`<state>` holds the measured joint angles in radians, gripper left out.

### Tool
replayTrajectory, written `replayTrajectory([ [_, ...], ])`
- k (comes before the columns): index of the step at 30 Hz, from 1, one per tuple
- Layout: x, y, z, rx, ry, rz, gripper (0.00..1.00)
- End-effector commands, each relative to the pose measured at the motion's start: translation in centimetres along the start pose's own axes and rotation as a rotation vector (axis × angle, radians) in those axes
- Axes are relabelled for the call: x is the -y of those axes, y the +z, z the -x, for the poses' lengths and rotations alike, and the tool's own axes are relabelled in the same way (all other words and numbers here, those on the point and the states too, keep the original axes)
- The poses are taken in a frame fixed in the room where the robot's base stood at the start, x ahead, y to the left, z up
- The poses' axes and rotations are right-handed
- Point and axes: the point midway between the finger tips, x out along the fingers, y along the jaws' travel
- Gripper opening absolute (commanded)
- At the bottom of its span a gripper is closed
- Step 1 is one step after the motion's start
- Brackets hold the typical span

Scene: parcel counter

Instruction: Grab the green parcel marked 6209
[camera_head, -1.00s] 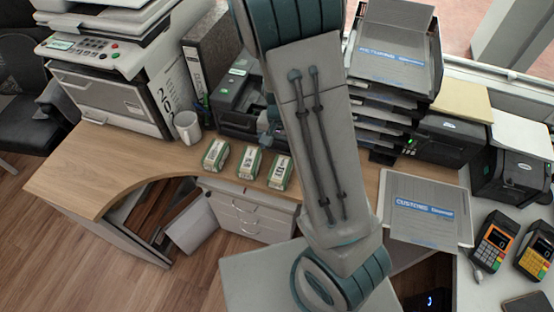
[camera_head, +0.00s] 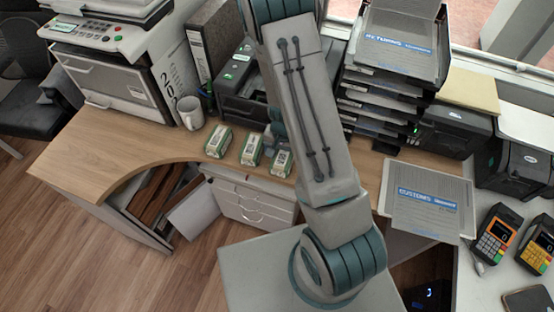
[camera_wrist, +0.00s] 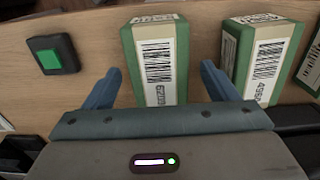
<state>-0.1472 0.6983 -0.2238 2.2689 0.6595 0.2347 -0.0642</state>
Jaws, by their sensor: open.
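The green parcel marked 6209 (camera_wrist: 155,62) is a green box with a white barcode label, standing on the wooden desk in the middle of the wrist view. My gripper (camera_wrist: 158,72) is open, with one blue finger on each side of that parcel and gaps between. The parcel appears to be the right one of three similar parcels in the head view (camera_head: 281,162). A second green parcel (camera_wrist: 257,60) stands just beyond the right finger, and a third (camera_wrist: 312,68) is cut off at the right edge. In the head view my arm mostly hides the gripper.
A black block with a green button (camera_wrist: 52,54) lies left of the parcels in the wrist view. Desk in front of the parcels is clear.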

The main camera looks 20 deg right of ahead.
Motion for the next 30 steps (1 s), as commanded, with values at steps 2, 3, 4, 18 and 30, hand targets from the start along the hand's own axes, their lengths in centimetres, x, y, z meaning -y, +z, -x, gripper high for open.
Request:
replayTrajectory([
  [2, -0.1, 0.0, -1.1, 0.002, 0.001, -0.002, 0.80],
  [3, -0.1, 0.0, -1.5, 0.002, 0.001, -0.002, 0.80],
  [4, -0.1, 0.0, -1.7, 0.002, 0.000, -0.002, 0.80],
  [18, 0.0, 0.0, -2.2, 0.000, 0.000, 0.000, 0.41],
  [30, 0.0, 0.0, -2.0, -0.001, -0.001, 0.001, 0.26],
])
